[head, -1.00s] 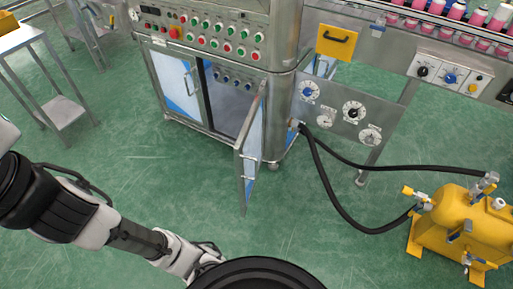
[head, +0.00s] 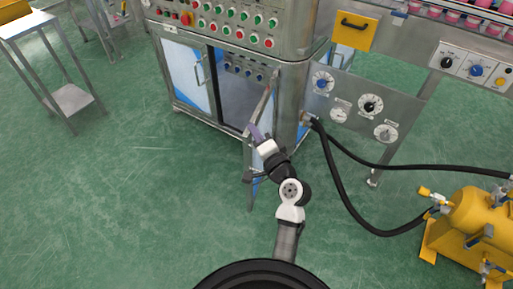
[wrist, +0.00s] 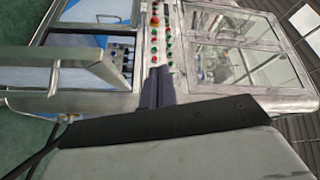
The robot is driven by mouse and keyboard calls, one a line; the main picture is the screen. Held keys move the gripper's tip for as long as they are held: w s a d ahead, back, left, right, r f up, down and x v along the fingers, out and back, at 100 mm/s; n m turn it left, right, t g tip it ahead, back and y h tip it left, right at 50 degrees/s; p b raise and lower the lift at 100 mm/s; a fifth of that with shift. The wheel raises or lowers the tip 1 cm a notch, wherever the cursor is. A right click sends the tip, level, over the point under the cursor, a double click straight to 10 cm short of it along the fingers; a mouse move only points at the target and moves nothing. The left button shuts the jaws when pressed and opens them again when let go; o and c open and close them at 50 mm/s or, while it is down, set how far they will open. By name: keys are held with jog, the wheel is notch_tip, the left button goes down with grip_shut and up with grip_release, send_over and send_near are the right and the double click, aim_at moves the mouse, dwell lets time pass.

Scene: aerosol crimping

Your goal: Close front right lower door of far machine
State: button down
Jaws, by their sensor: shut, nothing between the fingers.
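The far machine is a steel cabinet with a button panel (head: 235,27). Its front right lower door (head: 248,188) stands swung open, seen nearly edge-on in the head view, with the compartment (head: 237,100) behind it exposed. In the wrist view, turned sideways, the open door (wrist: 75,75) is at the left with its bar handle (wrist: 55,78). My gripper (head: 254,132) is shut and empty, its fingers overlapping the door's upper part. In the wrist view the fingers (wrist: 157,86) point toward the machine, beside the door. I cannot tell whether they touch it.
The left lower door (head: 185,75) is closed. A gauge panel (head: 355,105) and black hoses (head: 335,180) lie right of the door, running to a yellow tank (head: 478,218). A steel table (head: 68,98) stands at left. The green floor (head: 140,190) in front is clear.

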jog(key=s+d+f+m, duration=0.4)
jog(key=s+d+f, duration=0.1)
jog(key=d+f, duration=0.4)
jog(key=p, duration=0.1)
send_near(250, 134)
jog(key=w+d, duration=0.1)
jog(key=w, duration=0.3)
jog(key=shift+g+h, duration=0.3)
jog(key=shift+w+a+r+p, duration=0.1)
jog(key=shift+w+a+p, duration=0.1)
jog(key=shift+a, duration=0.45)
jog(key=shift+w+a+r+p, duration=0.1)
jog(key=shift+w+a+p, duration=0.1)
jog(key=shift+a, duration=0.45)
jog(key=shift+w+a+p, duration=0.15)
jog(key=shift+w+a, duration=0.05)
jog(key=shift+a, duration=0.45)
jog(key=shift+a, duration=0.1)
